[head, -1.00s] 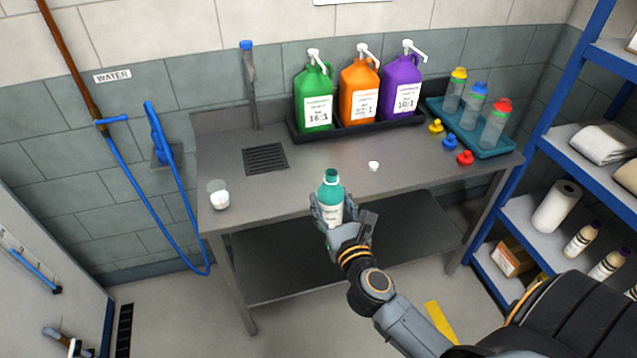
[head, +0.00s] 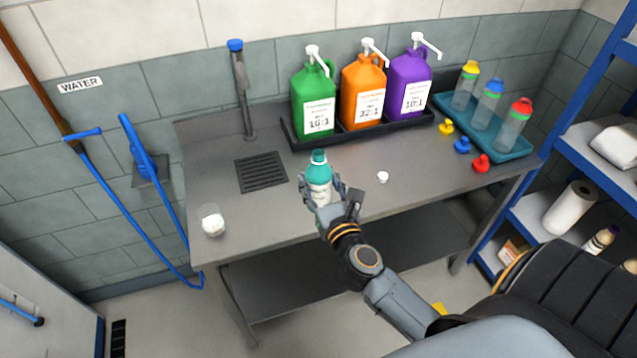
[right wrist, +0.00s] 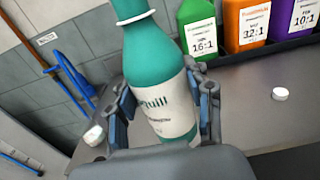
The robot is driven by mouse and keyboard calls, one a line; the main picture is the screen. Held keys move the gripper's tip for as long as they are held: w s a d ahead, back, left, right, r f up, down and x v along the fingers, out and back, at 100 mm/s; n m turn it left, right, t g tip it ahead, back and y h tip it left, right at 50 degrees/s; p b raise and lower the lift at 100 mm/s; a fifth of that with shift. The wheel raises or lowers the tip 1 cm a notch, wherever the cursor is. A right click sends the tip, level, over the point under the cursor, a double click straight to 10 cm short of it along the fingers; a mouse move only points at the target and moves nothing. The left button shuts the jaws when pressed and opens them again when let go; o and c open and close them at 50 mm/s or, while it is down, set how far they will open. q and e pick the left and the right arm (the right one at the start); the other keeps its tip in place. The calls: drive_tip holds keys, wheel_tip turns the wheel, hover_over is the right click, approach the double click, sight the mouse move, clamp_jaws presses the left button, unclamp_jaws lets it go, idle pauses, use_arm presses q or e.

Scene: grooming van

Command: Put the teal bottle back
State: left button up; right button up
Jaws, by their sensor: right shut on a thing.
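The teal bottle (head: 319,168), with a white label, is held upright in my right gripper (head: 322,192) above the front part of the grey metal table (head: 225,165). In the right wrist view the bottle (right wrist: 155,65) stands between the two fingers of the gripper (right wrist: 160,105), which close on its labelled lower body. It looks slightly tilted there. The bottle's base is hidden by the gripper, and I cannot tell whether it touches the tabletop. My left gripper is not in view.
A black tray (head: 292,138) holds green, orange and purple jugs at the back. A teal tray (head: 525,146) with capped bottles stands right, beside several small coloured pieces. A small white cap (head: 382,177), a clear cup (head: 212,222) and a drain grate (head: 262,172) are nearby.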

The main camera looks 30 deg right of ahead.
drive_tip(key=w+d+f+b, duration=0.2)
drive_tip(key=w+f, duration=0.1)
drive_tip(key=w+d+f+b, duration=0.2)
drive_tip(key=w+d+f, duration=0.1)
drive_tip(key=f, duration=0.1)
drive_tip(key=w+d+f+b, duration=0.1)
drive_tip(key=w+d+f, duration=0.2)
drive_tip(key=f, duration=0.1)
drive_tip(key=shift+w+f+b, duration=0.25)
drive_tip(key=shift+b, duration=0.15)
drive_tip(key=shift+f, duration=0.45)
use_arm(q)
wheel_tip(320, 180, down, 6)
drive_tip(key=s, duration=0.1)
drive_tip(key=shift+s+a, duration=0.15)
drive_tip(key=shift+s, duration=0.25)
use_arm(e)
drive_tip(key=shift+r, duration=0.1)
drive_tip(key=shift+a, duration=0.1)
